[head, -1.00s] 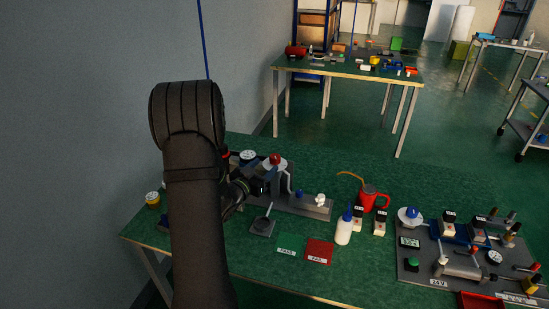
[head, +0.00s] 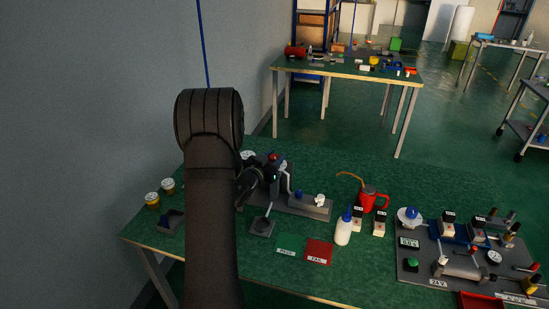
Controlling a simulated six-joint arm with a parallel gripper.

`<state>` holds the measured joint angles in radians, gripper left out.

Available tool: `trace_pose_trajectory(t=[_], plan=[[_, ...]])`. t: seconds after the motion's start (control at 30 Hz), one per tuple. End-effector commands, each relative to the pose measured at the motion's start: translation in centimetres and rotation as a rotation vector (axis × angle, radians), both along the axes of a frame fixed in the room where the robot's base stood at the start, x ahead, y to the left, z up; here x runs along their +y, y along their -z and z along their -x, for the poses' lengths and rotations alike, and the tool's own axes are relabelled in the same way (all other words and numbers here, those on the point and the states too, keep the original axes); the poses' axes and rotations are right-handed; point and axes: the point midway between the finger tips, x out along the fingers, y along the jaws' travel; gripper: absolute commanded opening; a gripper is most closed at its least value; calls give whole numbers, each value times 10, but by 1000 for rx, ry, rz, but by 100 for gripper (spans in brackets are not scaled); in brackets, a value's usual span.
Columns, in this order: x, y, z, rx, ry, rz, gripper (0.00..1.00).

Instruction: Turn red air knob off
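The red knob (head: 274,156) stands on the press unit at the back of the near green bench, just right of my arm. A pale round plate under it is mostly covered now. My gripper (head: 268,172) is at the press, directly in front of and below the knob in this view. Its dark fingers overlap the dark press parts, so I cannot tell whether they touch the knob or are open or shut. The press base (head: 307,207) reaches out to the right, with a bent grey lever beside the gripper.
A white dial (head: 247,155) is partly behind my arm. A small grey block with a lever (head: 262,226) stands in front. Yellow-based jars (head: 152,199) stand at left.

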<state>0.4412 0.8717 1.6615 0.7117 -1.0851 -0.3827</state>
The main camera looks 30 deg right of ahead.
Motion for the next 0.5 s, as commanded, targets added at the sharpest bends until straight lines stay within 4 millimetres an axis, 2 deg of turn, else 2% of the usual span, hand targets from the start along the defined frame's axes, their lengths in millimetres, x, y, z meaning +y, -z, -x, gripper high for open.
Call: trace_pose_trajectory(t=[0.5], plan=[[0, -1, -1, -2, 126, 2, 12]])
